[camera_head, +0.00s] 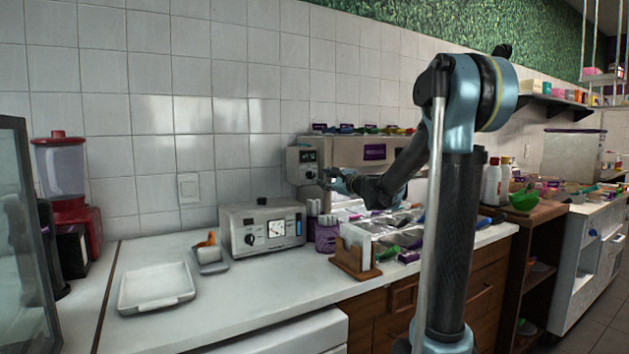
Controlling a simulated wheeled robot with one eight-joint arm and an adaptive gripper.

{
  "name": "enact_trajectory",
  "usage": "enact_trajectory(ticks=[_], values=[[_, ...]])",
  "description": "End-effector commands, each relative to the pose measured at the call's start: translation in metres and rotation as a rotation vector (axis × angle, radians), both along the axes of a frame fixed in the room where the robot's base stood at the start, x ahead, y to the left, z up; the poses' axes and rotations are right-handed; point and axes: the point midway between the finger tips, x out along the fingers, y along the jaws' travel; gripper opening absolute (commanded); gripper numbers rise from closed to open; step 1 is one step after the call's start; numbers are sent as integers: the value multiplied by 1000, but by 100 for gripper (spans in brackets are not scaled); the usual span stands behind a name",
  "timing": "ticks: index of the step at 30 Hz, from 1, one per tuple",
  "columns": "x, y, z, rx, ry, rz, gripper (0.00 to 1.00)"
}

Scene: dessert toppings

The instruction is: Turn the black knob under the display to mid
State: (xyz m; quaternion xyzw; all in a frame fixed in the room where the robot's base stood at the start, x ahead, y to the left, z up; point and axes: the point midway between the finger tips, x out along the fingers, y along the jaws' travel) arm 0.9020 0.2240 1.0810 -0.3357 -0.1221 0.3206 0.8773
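A grey metal machine (345,151) stands against the tiled wall at the back of the counter. On its left front is a small box with a display (308,156). A dark round knob (310,174) sits just below the display; its pointer is too small to read. My gripper (327,179) is just to the right of the knob, at about its height, and points left toward the box. I cannot tell whether it touches the knob, or whether its fingers are open or shut. My arm hides part of the machine's front.
A silver appliance (262,230) with its own black knob and a dial stands on the counter to the left. A white tray (157,306), a red blender (66,190), a wooden holder (356,255) and topping bins (400,224) are around. The front middle of the counter is clear.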

Motion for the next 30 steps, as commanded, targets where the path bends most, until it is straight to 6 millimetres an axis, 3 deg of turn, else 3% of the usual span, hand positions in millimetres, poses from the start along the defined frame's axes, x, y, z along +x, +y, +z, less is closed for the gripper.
enact_trajectory(ticks=[12,28,30], values=[[46,39,0,0,0,1,36],[57,49,0,0,0,0,36],[57,49,0,0,0,0,20]])
